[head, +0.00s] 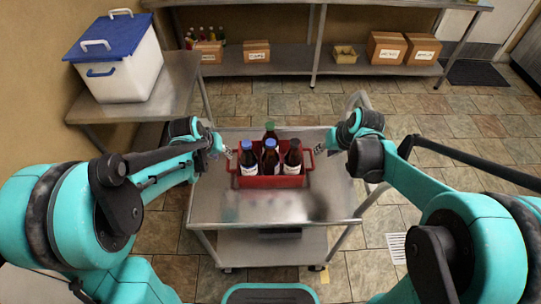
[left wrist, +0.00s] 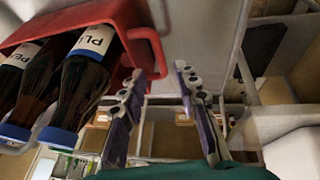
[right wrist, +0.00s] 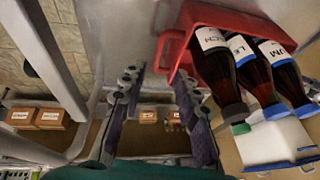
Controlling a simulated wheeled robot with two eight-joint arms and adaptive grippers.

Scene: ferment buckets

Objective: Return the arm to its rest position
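A red crate (head: 270,182) stands on the top of a metal cart (head: 255,205). It holds several brown bottles with blue, green and grey caps, such as a blue-capped bottle (head: 248,160). My left gripper (head: 230,153) is at the crate's left side, by its handle; in the left wrist view its fingers (left wrist: 160,72) are spread and the red handle (left wrist: 158,42) is close to the fingertips. My right gripper (head: 318,149) is at the crate's right side; its fingers (right wrist: 159,74) are spread, with the other handle (right wrist: 162,48) near the fingertips. Whether either touches a handle is unclear.
A white bin with a blue lid (head: 115,62) stands on a metal table (head: 185,80) at the left. A low shelf (head: 290,62) at the back carries cardboard boxes (head: 387,48) and small bottles. The cart top before the crate is bare.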

